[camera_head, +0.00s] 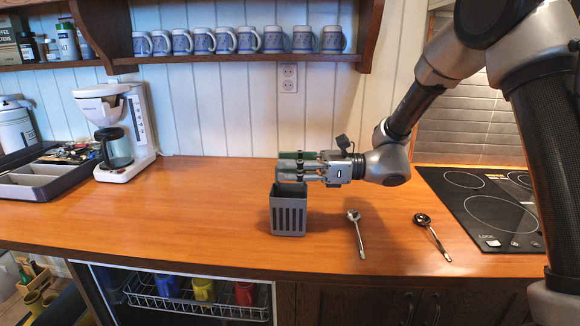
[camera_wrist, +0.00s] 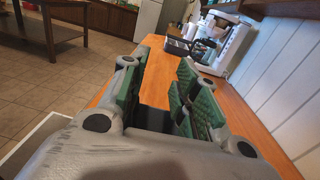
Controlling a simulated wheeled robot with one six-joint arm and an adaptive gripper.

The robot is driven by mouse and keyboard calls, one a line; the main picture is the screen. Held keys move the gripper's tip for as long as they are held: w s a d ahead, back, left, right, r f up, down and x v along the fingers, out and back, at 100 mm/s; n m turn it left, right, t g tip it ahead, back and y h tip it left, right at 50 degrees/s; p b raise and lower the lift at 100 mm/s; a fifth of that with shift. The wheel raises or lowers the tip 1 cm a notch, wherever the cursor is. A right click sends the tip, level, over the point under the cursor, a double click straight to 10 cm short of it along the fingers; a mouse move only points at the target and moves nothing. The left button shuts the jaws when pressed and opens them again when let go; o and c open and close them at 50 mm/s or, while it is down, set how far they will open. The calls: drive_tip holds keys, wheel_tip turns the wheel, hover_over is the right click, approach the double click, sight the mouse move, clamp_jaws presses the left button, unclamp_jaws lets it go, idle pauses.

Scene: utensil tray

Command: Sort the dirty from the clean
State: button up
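A metal spoon (camera_head: 358,232) lies on the wooden counter right of centre, its light bowl towards the wall. A second spoon (camera_head: 433,236) lies further right near the hob, with a dark-looking bowl; I cannot tell whether that is dirt or shadow. A grey slotted utensil basket (camera_head: 288,214) stands upright on the counter. A grey utensil tray (camera_head: 48,181) with mixed utensils is at the far left. My gripper (camera_head: 281,167) points left, just above the basket's rim. Its green-padded fingers stand apart in the wrist view (camera_wrist: 157,82), with no utensil visible between them.
A white coffee maker (camera_head: 122,130) stands beside the tray. A black hob (camera_head: 488,207) is at the right. Below the counter, an open dishwasher rack (camera_head: 190,304) holds coloured cups. Blue mugs (camera_head: 248,40) line a wall shelf. The counter between coffee maker and basket is clear.

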drive_tip(key=d, duration=1.2)
drive_tip(key=shift+w, duration=0.35)
drive_tip(key=shift+f, duration=0.1)
drive_tip(key=s+d+f+n+g+h, duration=0.1)
drive_tip(key=s+d+f+n+h, duration=0.2)
drive_tip(key=s, duration=0.1)
drive_tip(key=s+d+f+n+g+h, duration=0.1)
drive_tip(key=s+d+f+n+h, duration=0.2)
drive_tip(key=s+d, duration=0.1)
drive_tip(key=s+d+f+n+h, duration=0.3)
drive_tip(key=s+d, duration=0.1)
drive_tip(key=shift+d+g, duration=0.25)
drive_tip(key=shift+g, duration=0.15)
drive_tip(key=s+d+r+n+t+h, duration=0.4)
drive_tip(key=s+d+r, duration=0.1)
drive_tip(key=d, duration=0.4)
drive_tip(key=s+d+r+n+t+h, duration=0.4)
drive_tip(key=s+d+r+h, duration=0.1)
drive_tip(key=d, duration=0.4)
drive_tip(key=shift+d+r, duration=0.25)
drive_tip(key=shift+r, duration=0.6)
